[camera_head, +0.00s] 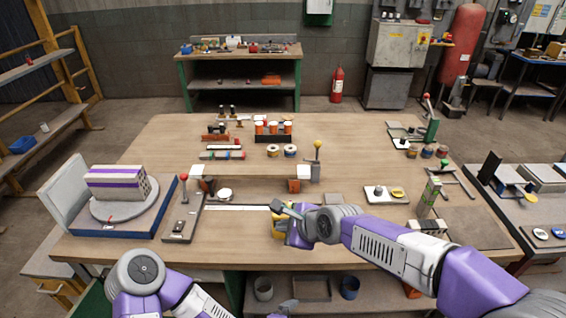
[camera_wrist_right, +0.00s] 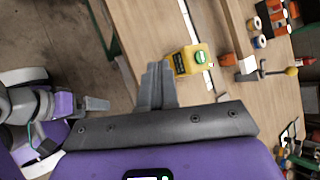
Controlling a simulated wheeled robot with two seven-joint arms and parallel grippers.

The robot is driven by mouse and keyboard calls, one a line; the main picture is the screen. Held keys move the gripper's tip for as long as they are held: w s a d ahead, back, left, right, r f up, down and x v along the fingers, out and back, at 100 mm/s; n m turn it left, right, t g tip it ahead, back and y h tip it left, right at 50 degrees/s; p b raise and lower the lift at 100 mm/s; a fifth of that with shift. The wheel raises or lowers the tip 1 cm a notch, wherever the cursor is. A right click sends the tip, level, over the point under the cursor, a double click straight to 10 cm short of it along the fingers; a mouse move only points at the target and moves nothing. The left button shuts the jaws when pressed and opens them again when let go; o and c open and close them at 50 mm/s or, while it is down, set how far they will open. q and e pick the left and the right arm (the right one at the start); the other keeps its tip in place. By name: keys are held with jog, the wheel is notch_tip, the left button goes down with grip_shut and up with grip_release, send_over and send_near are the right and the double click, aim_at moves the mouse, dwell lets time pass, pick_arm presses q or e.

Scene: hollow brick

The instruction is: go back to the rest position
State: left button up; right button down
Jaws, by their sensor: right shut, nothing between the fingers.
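My right gripper (camera_head: 277,206) is over the front middle of the wooden table (camera_head: 140,236). Its fingers are together and empty, and they also show in the right wrist view (camera_wrist_right: 158,84). A yellow device with a green top (camera_wrist_right: 187,62) is beside the fingertips in the wrist view. In the head view this yellow device (camera_head: 277,229) is partly hidden by the gripper. My left gripper (camera_head: 287,308) shows only as a grey tip at the bottom edge, low in front of the table. It also shows in the wrist view (camera_wrist_right: 95,104), too small to tell its opening.
A striped purple and white block (camera_head: 116,183) sits on a round turntable (camera_head: 125,209) at the left. A raised wooden shelf (camera_head: 250,171) with a yellow-knobbed lever (camera_head: 318,146) stands behind my right gripper. Small parts and tools crowd the table's right side.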

jog(key=s+d+f+n+g+h, duration=0.1)
jog(key=s+d+f+n, duration=0.15)
jog(key=f, duration=0.65)
jog(key=s+d+f+n+g, duration=0.1)
jog(key=d+f+n, duration=0.15)
jog(key=f, duration=0.55)
jog(key=s+d+f+n+g+h, duration=0.1)
jog(key=s+f+n, duration=0.15)
jog(key=f, duration=0.65)
pick_arm(q)
jog(key=s+a+f+m+g+y+p, duration=0.1)
jog(key=s+a+f+m+g, duration=0.6)
jog(key=s+a+m, duration=0.3)
jog(key=shift+s+a+f+m, duration=0.4)
jog(key=shift+a+f+m, duration=0.55)
jog(key=shift+m, duration=0.65)
pick_arm(e)
jog(key=s+d+f+n+g, duration=0.3)
jog(key=s+f+n, duration=0.5)
jog(key=s+f, duration=0.4)
jog(key=shift+s+f, duration=0.15)
jog(key=shift+s, duration=1.9)
